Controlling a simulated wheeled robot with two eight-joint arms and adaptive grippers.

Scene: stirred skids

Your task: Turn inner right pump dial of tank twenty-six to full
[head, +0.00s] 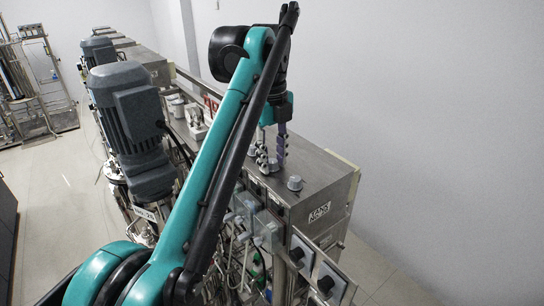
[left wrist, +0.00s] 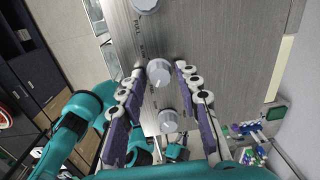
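A row of grey round dials is set in the brushed-steel top of a cabinet (head: 325,170). In the left wrist view one dial (left wrist: 159,72) lies between the fingertips of my left gripper (left wrist: 161,70), with a narrow gap seeming to show on each side. A second dial (left wrist: 168,120) lies lower, between the fingers, and a third (left wrist: 145,4) is at the top edge. My left gripper (head: 271,163) points down at the steel top in the head view, open around the middle dial. A dial (head: 294,183) stands clear to its right. My right gripper is not in view.
A large grey motor (head: 130,115) stands left of my arm. Small control boxes with knobs (head: 328,283) line the cabinet's front. A bare wall (head: 430,130) rises behind. Printed marks (left wrist: 138,32) run beside the dials.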

